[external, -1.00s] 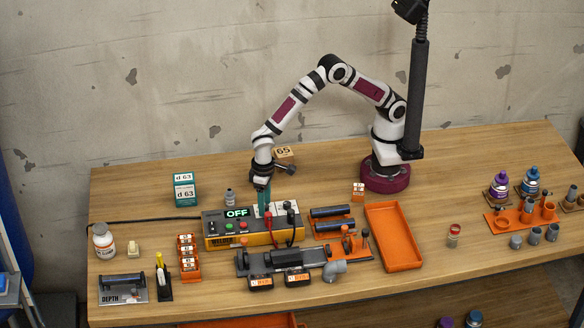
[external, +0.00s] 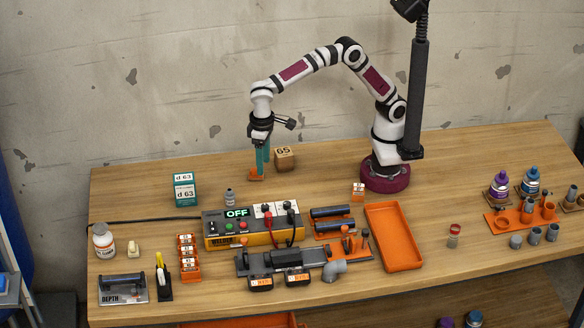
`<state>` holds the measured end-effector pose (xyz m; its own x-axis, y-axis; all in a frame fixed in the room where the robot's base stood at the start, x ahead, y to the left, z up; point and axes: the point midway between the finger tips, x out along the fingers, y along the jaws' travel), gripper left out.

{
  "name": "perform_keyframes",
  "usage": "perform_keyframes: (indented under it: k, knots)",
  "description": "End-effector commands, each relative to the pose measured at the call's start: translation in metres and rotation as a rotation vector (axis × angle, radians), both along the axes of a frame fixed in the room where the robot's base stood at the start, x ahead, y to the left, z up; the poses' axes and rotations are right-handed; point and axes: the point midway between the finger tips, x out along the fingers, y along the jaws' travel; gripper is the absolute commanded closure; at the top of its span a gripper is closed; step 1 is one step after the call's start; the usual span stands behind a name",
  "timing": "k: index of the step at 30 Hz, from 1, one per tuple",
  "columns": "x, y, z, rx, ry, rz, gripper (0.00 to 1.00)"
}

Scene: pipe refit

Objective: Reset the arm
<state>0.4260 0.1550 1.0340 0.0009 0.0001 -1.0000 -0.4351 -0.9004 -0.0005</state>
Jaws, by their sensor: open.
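My gripper (external: 261,166) is in the external view, left of my arm's base. It points down with its teal fingers over the back part of the wooden table (external: 330,185). It is open. A small orange piece (external: 256,175) shows at the fingertips; I cannot tell whether it is part of the fingers or a separate thing. My arm arches up and left from its base.
A wooden block marked 65 (external: 285,158) stands just right of the fingers. In front are a small grey bottle (external: 230,197) and the welder box (external: 232,240) reading OFF. An orange tray (external: 414,263) lies right.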

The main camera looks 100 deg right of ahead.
Motion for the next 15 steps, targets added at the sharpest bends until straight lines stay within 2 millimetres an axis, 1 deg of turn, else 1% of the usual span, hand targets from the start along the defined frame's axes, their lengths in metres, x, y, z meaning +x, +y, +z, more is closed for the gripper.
perform_keyframes:
  k: [5, 7, 8, 9, 11, 12, 14, 15]
  knots:
    - [-0.001, -0.001, 0.0, 0.0, 0.001, 0.0, 0.4]
    - [-0.01, -0.01, 0.008, 0.008, 0.002, -0.005, 0.4]
    - [-0.021, -0.019, 0.014, 0.014, 0.004, -0.006, 0.4]
    - [-0.041, -0.035, 0.025, 0.025, 0.008, -0.01, 0.4]
    - [-0.083, -0.063, 0.038, 0.048, 0.014, -0.014, 0.4]
    - [-0.116, -0.079, 0.041, 0.066, 0.018, -0.019, 0.4]
    - [-0.164, -0.098, 0.04, 0.09, 0.021, -0.022, 0.4]
    - [-0.195, -0.107, 0.035, 0.106, 0.023, -0.026, 0.4]
